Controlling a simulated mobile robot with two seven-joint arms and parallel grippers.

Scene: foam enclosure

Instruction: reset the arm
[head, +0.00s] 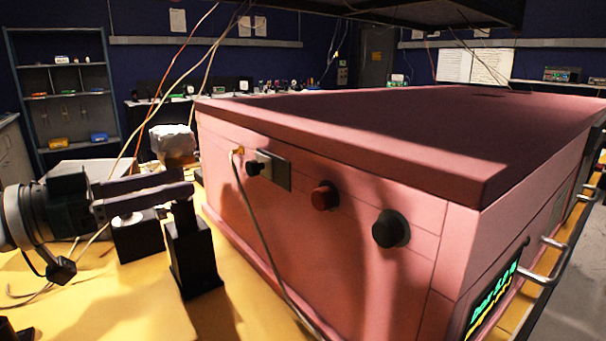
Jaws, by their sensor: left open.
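My left gripper (188,181) comes in from the left with its two long dark fingers pointing right. They are apart, with nothing seen between them. Its tips are left of the pink foam enclosure (330,245), apart from its front face, and just above or beside a black post (193,255); I cannot tell whether they touch it. My right gripper is not in view.
The yellow tabletop (115,312) is mostly bare at the front left. A dark block (138,238) stands behind the post. A cable (255,225) hangs down the enclosure's front. Metal handles (541,275) stick out at the right. A shelf (65,75) stands at the back left.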

